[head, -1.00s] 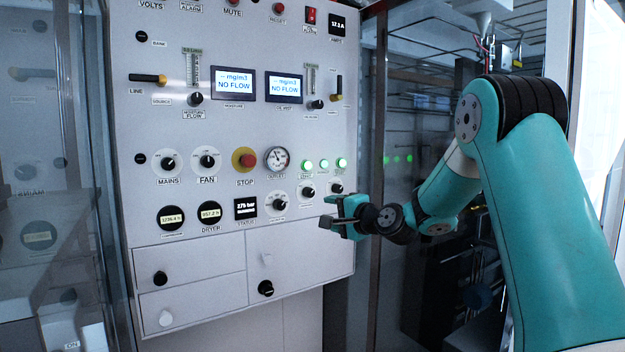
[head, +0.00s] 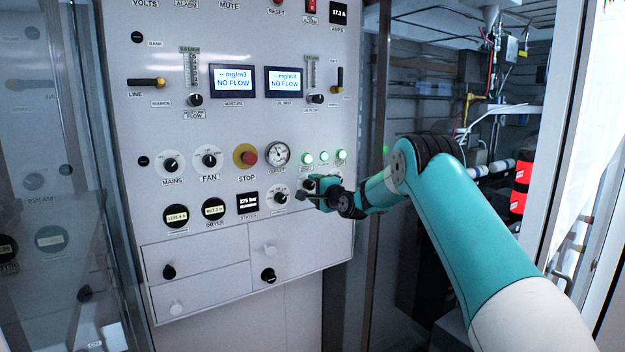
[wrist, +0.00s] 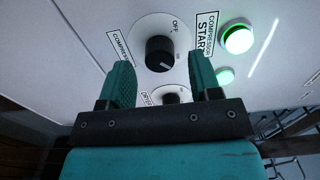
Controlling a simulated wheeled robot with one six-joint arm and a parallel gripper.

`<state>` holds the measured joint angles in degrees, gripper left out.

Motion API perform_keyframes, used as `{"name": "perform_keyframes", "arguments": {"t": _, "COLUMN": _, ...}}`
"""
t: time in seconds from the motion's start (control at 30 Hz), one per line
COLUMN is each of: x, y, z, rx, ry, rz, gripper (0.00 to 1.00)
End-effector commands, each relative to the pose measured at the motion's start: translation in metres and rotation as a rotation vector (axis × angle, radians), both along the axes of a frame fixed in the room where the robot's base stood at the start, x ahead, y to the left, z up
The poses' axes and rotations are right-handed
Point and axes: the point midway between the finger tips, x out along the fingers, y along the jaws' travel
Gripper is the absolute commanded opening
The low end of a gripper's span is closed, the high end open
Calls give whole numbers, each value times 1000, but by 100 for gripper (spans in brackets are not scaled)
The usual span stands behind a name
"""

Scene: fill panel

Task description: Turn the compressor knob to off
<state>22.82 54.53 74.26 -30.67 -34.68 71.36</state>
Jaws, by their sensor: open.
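The compressor knob (wrist: 160,53) is black on a round white dial, with OFF lettered at its upper right and a smaller mark at its right side. A pale pointer line shows on the knob's lower edge, on the side away from OFF. My gripper (wrist: 161,72) is open in the wrist view, one teal finger on each side of the knob's near edge. I cannot tell whether they touch it. In the head view my gripper (head: 306,192) is at the panel's right side, below the green lights, and hides much of the knob there.
The dryer knob (wrist: 170,95) sits close by, between my fingers in the wrist view. The lit green compressor start button (wrist: 238,39) is beside the dial, with another green light (wrist: 225,76). A red stop button (head: 248,157) and gauge (head: 278,154) are left of my gripper.

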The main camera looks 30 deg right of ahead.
Motion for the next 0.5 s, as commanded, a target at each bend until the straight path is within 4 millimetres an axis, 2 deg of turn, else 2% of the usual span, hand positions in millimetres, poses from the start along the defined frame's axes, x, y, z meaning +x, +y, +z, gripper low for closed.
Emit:
{"name": "perform_keyframes", "arguments": {"t": 0.2, "x": 15, "y": 1, "z": 0, "rx": 0, "ry": 1, "rz": 0, "gripper": 58}}
{"name": "perform_keyframes", "arguments": {"t": 0.5, "x": 17, "y": 1, "z": -1, "rx": 0, "ry": 0, "rz": 0, "gripper": 58}}
